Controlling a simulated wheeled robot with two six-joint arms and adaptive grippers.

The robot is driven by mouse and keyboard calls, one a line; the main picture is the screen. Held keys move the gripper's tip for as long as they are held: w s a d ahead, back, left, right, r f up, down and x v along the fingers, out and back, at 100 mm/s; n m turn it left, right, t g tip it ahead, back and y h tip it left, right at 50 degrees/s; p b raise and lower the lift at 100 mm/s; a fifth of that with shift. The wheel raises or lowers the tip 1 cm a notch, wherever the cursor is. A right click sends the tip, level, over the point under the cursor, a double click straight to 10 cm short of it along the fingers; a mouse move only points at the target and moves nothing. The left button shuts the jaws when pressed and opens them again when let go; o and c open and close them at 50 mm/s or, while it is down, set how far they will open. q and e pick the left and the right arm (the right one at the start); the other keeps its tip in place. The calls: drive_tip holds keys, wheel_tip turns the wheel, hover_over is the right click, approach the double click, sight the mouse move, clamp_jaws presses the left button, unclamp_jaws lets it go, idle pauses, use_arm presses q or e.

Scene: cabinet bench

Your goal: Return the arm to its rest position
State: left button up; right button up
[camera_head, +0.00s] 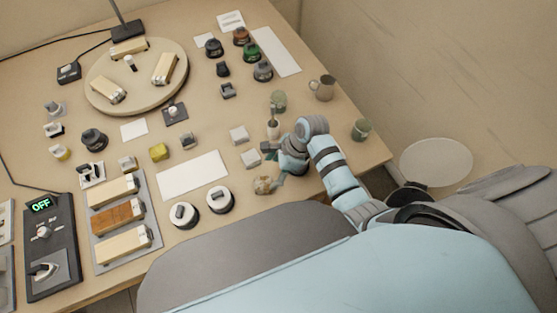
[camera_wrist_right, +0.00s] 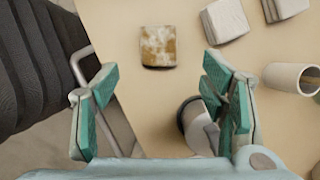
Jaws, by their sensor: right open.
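My right arm reaches over the near right part of the bench from the right in the head view. My right gripper (camera_head: 272,158) is low over the bench, and the wrist partly hides its fingers. My left gripper is not in view.
White blocks (camera_head: 238,134) and a green jar (camera_head: 278,100) stand near the arm. A mug (camera_head: 322,88) and a green cup (camera_head: 361,129) stand by the bench's right edge. Two round knobs (camera_head: 220,199) sit left of the gripper. A round white top (camera_head: 436,162) is right of the bench.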

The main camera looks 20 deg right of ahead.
drive_tip(key=v, duration=0.3)
drive_tip(key=shift+d+r+p, duration=0.15)
drive_tip(key=shift+r+p, duration=0.15)
